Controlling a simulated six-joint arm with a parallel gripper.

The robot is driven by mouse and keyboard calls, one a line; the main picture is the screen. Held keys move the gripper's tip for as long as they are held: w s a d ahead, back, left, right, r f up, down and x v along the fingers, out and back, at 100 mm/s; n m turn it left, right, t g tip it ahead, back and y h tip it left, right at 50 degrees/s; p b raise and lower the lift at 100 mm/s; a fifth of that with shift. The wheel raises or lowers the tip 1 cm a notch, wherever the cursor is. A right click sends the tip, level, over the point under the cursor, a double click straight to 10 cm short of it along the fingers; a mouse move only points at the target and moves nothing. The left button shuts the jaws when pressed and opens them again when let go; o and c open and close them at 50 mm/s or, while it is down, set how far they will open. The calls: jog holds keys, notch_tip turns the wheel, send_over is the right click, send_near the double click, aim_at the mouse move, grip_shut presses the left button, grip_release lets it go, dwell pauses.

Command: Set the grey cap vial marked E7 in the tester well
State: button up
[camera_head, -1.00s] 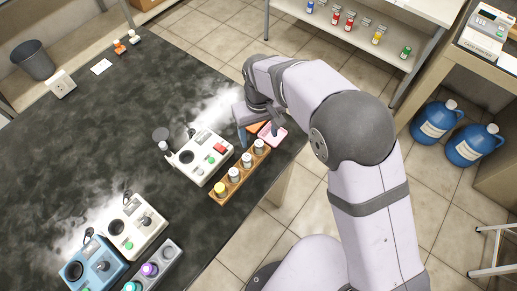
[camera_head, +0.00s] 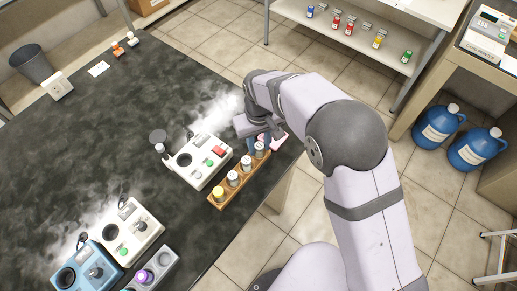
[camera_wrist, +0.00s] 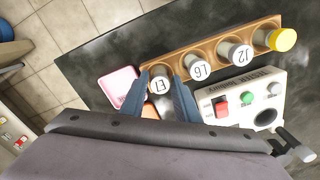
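The grey cap vial (camera_wrist: 160,82) stands in the end slot of the wooden rack (camera_wrist: 205,46); its upside-down cap mark looks like E7, though the last character is hard to read. It also shows in the head view (camera_head: 260,148). My gripper (camera_wrist: 159,84) is open, with one blue finger on each side of this vial; I see no clear grip on it. In the head view my gripper (camera_head: 262,138) is at the rack's far end. The white tester (camera_wrist: 240,98) stands beside the rack, and its dark round well (camera_wrist: 265,117) looks empty.
The rack also holds grey cap vials marked about L6 (camera_wrist: 199,70) and J2 (camera_wrist: 238,53), and a yellow cap vial (camera_wrist: 283,40). A pink pad (camera_wrist: 120,84) lies by the rack end. A second white device (camera_head: 129,232) and a blue one (camera_head: 92,269) stand at front left.

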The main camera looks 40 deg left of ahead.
aim_at(259, 145)
jog(key=c, duration=0.4)
jog(key=shift+r, duration=0.15)
jog(key=shift+r+p, duration=2.9)
jog(key=shift+r, duration=0.75)
jog(key=s+a+p, duration=0.1)
jog(key=s+a, duration=0.4)
jog(key=s+a+r+p, duration=0.1)
jog(key=s+a, duration=0.4)
jog(key=s, duration=0.1)
jog(key=s+a+p, duration=0.1)
jog(key=s+a, duration=0.4)
jog(key=shift+s+a+r+p, duration=0.1)
jog(key=shift+s+r+p, duration=0.05)
jog(key=shift+s+p, duration=0.2)
